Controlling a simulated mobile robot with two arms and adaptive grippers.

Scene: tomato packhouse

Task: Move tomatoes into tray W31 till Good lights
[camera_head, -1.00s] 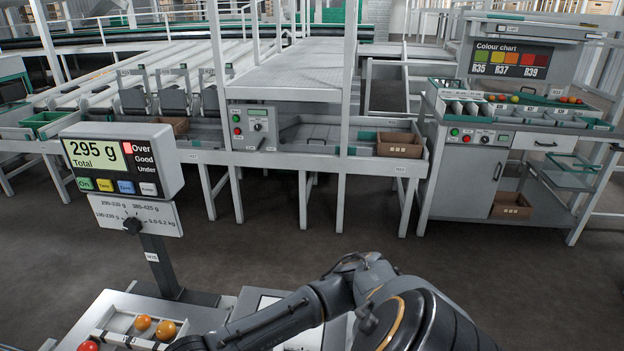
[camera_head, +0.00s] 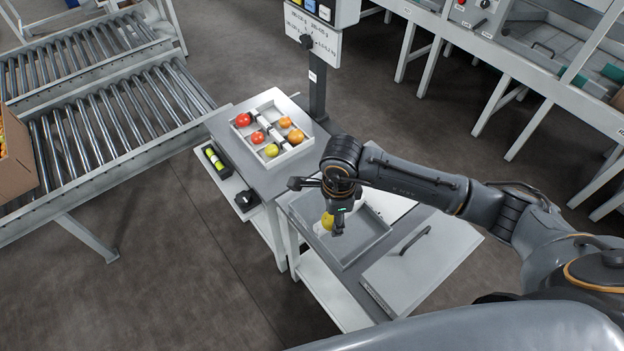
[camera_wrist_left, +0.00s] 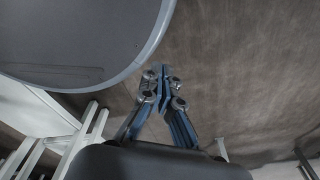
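The tray on the scale (camera_head: 289,160) is white with dividers, and its label is unreadable. It holds two red tomatoes (camera_head: 243,120), two orange ones (camera_head: 295,136) and a yellow-green one (camera_head: 271,150). My right gripper (camera_head: 333,228), on the arm coming from the right, points down over a grey bin (camera_head: 375,247) in front of the scale. It appears shut on a yellow tomato (camera_head: 327,220), though the far finger is hidden. My left gripper (camera_wrist_left: 162,72) has its fingertips together and empty in the left wrist view. The scale's display and lights are out of view.
A grey lidded box (camera_head: 425,262) with a handle sits right of the bin. A lower shelf (camera_head: 232,185) holds a dark holder with yellow-green items. Roller conveyors (camera_head: 100,125) and a cardboard box (camera_head: 20,165) stand left. The floor between is clear.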

